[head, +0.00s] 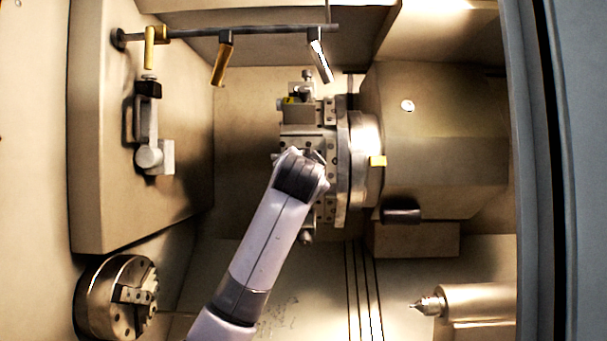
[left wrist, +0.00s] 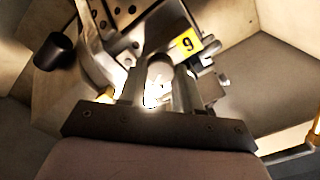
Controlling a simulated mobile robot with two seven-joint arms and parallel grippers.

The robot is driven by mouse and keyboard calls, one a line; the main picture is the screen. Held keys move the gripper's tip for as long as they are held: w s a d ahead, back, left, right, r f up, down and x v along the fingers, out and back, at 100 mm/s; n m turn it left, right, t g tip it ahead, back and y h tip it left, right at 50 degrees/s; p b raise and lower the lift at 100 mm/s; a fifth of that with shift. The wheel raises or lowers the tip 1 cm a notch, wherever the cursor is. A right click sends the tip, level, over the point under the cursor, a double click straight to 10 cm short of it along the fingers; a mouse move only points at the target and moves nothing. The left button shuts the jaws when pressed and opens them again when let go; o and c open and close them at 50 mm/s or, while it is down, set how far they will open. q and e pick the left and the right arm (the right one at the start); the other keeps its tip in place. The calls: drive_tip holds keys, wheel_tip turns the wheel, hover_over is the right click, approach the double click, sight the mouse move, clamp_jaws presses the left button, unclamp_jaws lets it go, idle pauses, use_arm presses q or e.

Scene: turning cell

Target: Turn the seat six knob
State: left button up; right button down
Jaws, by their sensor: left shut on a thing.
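The tool turret (head: 343,195) stands in the middle of the head view, a metal disc with several blocks on its face. My left arm reaches up to it from below, and its wrist hides the fingers there. In the left wrist view my left gripper (left wrist: 159,88) has its two fingers on either side of a pale rounded knob (left wrist: 160,68) and is shut on it. A yellow label (left wrist: 187,44) beside the knob bears a figure like a 9, or a 6 seen upside down. My right gripper is not in view.
A chuck (head: 113,297) sits at lower left and a pointed tailstock centre (head: 432,305) at lower right. A bar with nozzles (head: 222,60) hangs above the turret. A jointed probe arm (head: 148,125) is on the left wall. A grey door edge (head: 545,170) bounds the right.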

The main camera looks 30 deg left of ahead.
use_arm(q)
drive_tip(key=m, duration=0.5)
drive_tip(key=shift+m, duration=0.4)
idle(0.4)
drive_tip(key=o, duration=1)
drive_tip(key=shift+o, duration=0.2)
drive_tip(key=shift+d, duration=0.1)
drive_tip(key=b+v, duration=0.2)
drive_tip(key=v, duration=0.5)
